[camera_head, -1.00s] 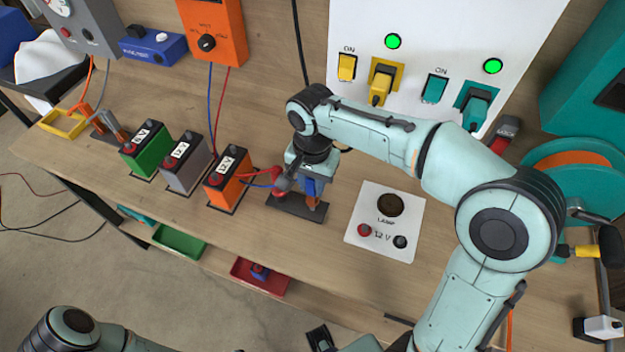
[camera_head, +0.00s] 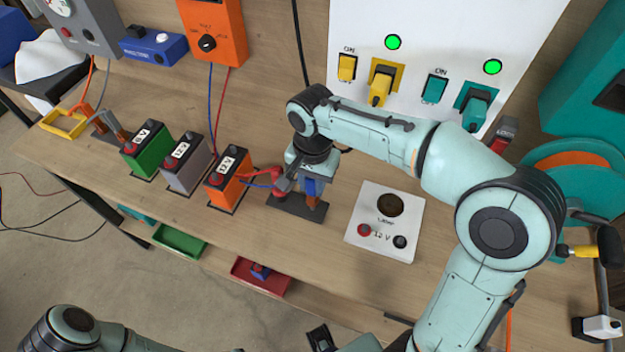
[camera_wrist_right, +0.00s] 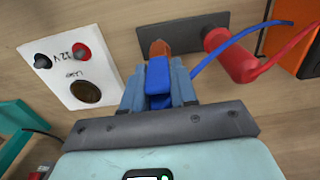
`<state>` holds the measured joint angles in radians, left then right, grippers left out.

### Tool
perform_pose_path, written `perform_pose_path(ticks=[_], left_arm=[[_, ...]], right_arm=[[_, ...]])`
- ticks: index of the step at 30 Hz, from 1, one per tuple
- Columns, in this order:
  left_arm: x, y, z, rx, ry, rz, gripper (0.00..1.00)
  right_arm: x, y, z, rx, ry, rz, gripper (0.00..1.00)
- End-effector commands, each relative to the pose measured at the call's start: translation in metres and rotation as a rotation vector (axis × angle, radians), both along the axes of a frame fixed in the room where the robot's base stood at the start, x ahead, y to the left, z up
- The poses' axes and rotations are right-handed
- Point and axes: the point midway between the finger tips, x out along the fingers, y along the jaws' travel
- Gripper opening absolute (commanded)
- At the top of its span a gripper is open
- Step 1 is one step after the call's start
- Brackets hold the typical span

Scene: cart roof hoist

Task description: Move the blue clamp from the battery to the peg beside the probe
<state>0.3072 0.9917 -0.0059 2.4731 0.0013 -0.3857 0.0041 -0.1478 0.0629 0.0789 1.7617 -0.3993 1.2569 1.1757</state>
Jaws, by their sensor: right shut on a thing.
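The blue clamp (camera_wrist_right: 158,74) is between the fingers of my right gripper (camera_wrist_right: 157,92), which is shut on it. In the wrist view its front end is at the orange-brown peg (camera_wrist_right: 160,47) on a dark base plate (camera_wrist_right: 184,27); how far it sits on the peg is hidden. The red probe (camera_wrist_right: 234,58) stands beside it on the same plate. In the head view the right gripper (camera_head: 309,172) is low over this plate (camera_head: 297,208). The orange 12 V battery (camera_head: 229,182) stands just left, apart from the clamp.
A grey battery (camera_head: 184,165) and a green battery (camera_head: 146,152) stand further left. The white lamp panel (camera_head: 385,222) lies right of the plate. A blue cable (camera_wrist_right: 225,47) and a red cable (camera_wrist_right: 294,43) trail toward the battery side. Trays hang below the front edge.

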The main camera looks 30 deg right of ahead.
Motion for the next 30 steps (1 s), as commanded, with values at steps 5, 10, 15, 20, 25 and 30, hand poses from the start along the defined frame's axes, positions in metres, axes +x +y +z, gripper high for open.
perform_pose_path(ticks=[5,10,15,20,25,30], left_arm=[[-0.0001,-0.0001,-0.0001,0.0,0.0,0.0,0.43],[0.0007,0.0,0.0016,0.0,-0.001,0.0,0.43],[0.0006,0.0,0.0014,0.0,-0.001,0.0,0.43],[0.0003,0.0,0.0007,0.0,0.0,0.0,0.43],[-0.001,0.0,-0.002,0.0,0.001,0.0,0.43],[-0.0024,0.0,-0.0051,0.0,0.002,0.0,0.43]], right_arm=[[-0.0001,0.0001,0.0,0.0,0.0,0.0,0.0],[0.0,0.0,0.0004,0.0,0.0,0.0,0.0],[0.0,0.0,0.0,0.0,0.0,0.0,0.0],[-0.0001,0.0,-0.0009,0.0,0.0,0.0,0.0],[-0.0003,0.0,-0.0048,-0.001,0.001,0.0,0.0],[-0.0004,0.0,-0.0092,-0.001,0.001,0.0,0.0]])
